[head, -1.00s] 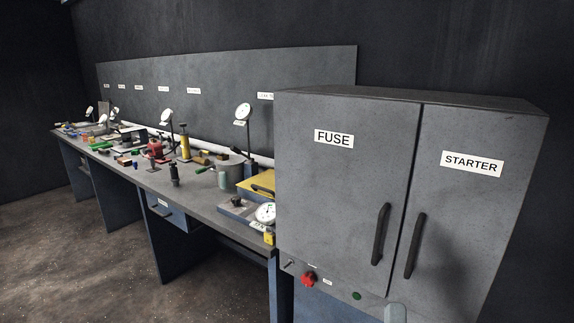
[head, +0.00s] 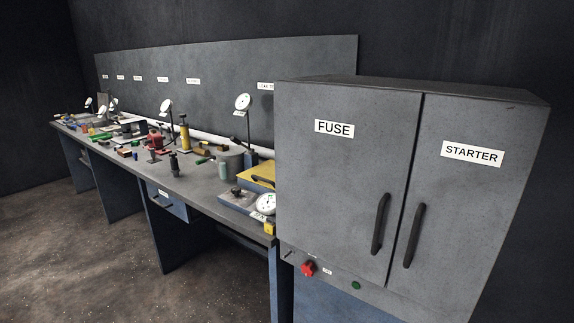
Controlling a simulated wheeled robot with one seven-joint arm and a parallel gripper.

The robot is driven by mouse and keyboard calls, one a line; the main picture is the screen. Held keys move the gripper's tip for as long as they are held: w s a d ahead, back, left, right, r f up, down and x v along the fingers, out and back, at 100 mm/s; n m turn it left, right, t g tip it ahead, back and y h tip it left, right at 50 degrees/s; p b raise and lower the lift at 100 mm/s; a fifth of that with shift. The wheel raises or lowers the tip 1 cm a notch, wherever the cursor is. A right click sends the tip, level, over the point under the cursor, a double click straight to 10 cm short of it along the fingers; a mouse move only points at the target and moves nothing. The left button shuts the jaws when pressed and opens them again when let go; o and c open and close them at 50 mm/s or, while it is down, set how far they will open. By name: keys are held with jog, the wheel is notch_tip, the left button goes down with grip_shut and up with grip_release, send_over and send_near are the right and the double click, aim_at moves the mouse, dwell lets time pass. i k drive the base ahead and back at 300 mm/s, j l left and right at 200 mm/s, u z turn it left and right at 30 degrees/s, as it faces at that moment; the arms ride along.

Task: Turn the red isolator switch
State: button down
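The red isolator switch (head: 308,269) is a small red knob on the front strip below the FUSE door of the grey cabinet (head: 345,190). A small white label (head: 327,272) sits just to its right. I cannot make out the label's text or which way the knob points. Nothing covers the knob. My gripper is not in view, so its state and distance from the knob do not show.
A green button (head: 356,286) and a small toggle (head: 288,255) share the strip. Dark handles (head: 380,224) stand out from both shut cabinet doors. The workbench (head: 205,203) at left carries gauges and tools. The floor before it is clear.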

aim_at(309, 268)
jog(key=l, duration=0.4)
jog(key=k+l+u, duration=0.15)
jog(key=l, duration=0.65)
jog(key=k+l+u, duration=0.15)
jog(key=l, duration=0.25)
jog(key=i+j, duration=0.2)
jog(key=j, duration=0.25)
jog(key=i+j+z, duration=0.1)
jog(key=j, duration=0.35)
jog(key=i+j, duration=0.25)
jog(key=j, duration=0.2)
jog(key=i+j+z, duration=0.1)
jog(key=j, duration=0.35)
jog(key=i+j, duration=0.2)
jog(key=j, duration=0.25)
jog(key=i+j+z, duration=0.1)
jog(key=j, duration=0.35)
jog(key=i+j, duration=0.15)
jog(key=j, duration=0.35)
jog(key=i+j+z, duration=0.1)
jog(key=j, duration=0.35)
